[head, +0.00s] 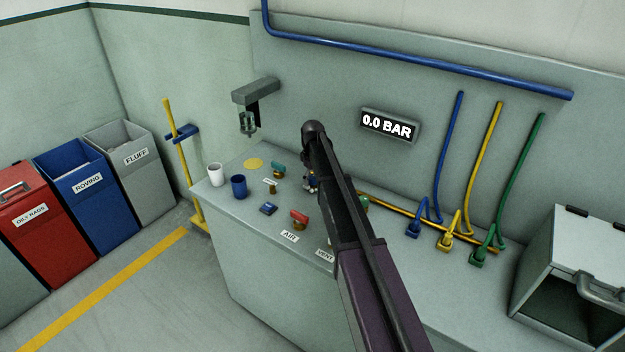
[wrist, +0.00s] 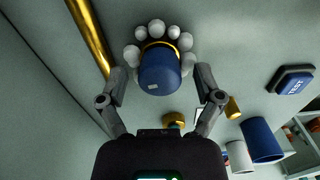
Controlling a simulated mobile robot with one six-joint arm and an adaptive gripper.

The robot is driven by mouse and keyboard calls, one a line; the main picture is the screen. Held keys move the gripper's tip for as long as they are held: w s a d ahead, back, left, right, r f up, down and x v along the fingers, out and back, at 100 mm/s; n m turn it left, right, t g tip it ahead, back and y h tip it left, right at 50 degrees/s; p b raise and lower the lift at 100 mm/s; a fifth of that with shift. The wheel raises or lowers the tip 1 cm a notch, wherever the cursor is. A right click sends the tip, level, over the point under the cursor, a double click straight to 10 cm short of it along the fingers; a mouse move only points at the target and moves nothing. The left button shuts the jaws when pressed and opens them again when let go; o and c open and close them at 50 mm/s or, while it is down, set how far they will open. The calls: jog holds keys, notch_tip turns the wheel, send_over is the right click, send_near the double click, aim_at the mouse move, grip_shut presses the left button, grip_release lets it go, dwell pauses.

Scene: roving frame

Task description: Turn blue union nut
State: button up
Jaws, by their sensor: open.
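In the wrist view the blue union nut (wrist: 158,74) is a blue cylinder with a small pale mark on its side and a brass ring at its far end. Several pale round knobs (wrist: 157,27) surround that far end. My gripper (wrist: 160,80) is open, with one finger to the left of the nut and one to the right. A gap seems to show on each side, and I cannot tell whether either finger touches it. In the head view my own arm covers most of the nut and the gripper; only a little blue shows beside the arm.
On the bench (head: 235,220) stand a white cup (head: 216,174), a blue cup (head: 239,187), a small blue block (head: 269,209) and a red-handled valve (head: 299,217) by the AIR label. A brass pipe (wrist: 90,38) runs close by the nut. The gauge (head: 389,125) reads 0.0 BAR.

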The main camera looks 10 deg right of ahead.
jog(key=c, duration=1.2)
jog(key=shift+o, duration=0.2)
jog(key=shift+m, duration=0.4)
jog(key=m, duration=0.8)
jog(key=shift+m, duration=0.3)
jog(key=m, duration=0.5)
jog(key=shift+d+m, duration=0.1)
jog(key=shift+m, duration=0.2)
jog(key=m, duration=0.4)
jog(key=shift+s+m, duration=0.1)
jog(key=shift+m, duration=0.2)
